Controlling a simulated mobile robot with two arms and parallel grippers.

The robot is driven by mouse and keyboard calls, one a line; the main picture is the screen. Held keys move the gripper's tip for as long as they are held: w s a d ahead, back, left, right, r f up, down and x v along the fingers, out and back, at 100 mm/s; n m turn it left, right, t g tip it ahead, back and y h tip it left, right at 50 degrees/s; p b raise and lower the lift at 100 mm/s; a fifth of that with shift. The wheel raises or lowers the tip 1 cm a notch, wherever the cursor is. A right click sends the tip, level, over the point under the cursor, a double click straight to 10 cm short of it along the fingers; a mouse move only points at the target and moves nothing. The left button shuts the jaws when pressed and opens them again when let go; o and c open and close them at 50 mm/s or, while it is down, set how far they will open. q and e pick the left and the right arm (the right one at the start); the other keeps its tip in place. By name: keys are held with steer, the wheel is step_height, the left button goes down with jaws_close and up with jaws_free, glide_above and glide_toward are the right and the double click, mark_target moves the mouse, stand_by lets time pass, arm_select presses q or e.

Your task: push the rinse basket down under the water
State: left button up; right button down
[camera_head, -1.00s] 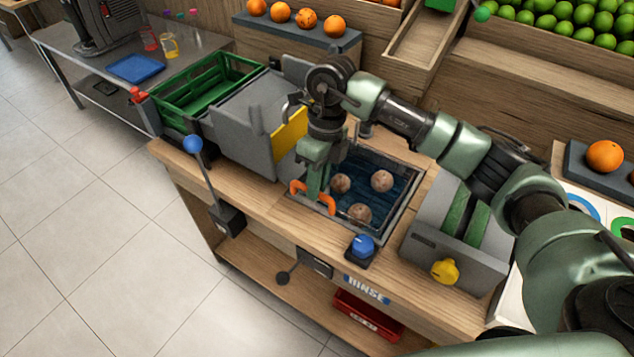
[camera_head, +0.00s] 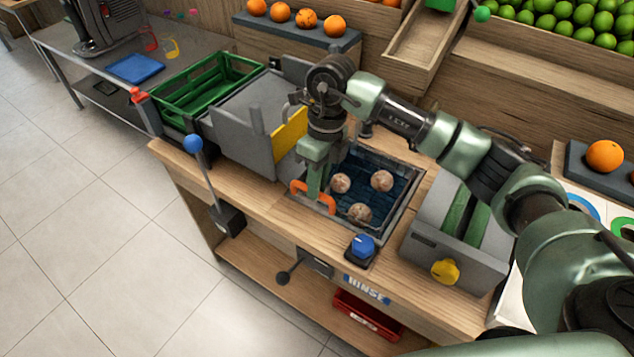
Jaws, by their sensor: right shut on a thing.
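The rinse basket (camera_head: 402,187) sits in the water basin sunk into the wooden counter, its dark mesh showing around three brownish, dirty-looking fruits (camera_head: 381,180). Its orange handle (camera_head: 327,201) stands up at the basin's left front edge. My right gripper (camera_head: 314,190) reaches down from above and is shut on this handle. The gripper hides part of the handle and the basin's left side. I cannot tell exactly how deep the basket sits in the water. My left gripper is not in view.
A blue knob (camera_head: 362,246) is in front of the basin. A grey unit with a yellow knob (camera_head: 445,271) stands right of it. A grey bin with a yellow panel (camera_head: 290,136) and a green crate (camera_head: 208,88) stand left. A blue-topped lever (camera_head: 193,144) rises at the counter's front left.

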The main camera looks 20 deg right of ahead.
mark_target(317, 204)
step_height(317, 204, down, 7)
steer(key=b, duration=0.6)
steer(key=shift+s+f, duration=0.1)
steer(key=shift+s, duration=0.1)
steer(key=c, duration=1.4)
jaws_free()
steer(key=shift+w, duration=0.2)
steer(key=shift+r, duration=0.25)
step_height(317, 204, up, 8)
steer(key=d+b, duration=0.1)
steer(key=shift+w+f+b, duration=0.25)
steer(key=shift+w+b, duration=0.05)
steer(key=shift+w, duration=0.15)
steer(key=shift+d, duration=0.1)
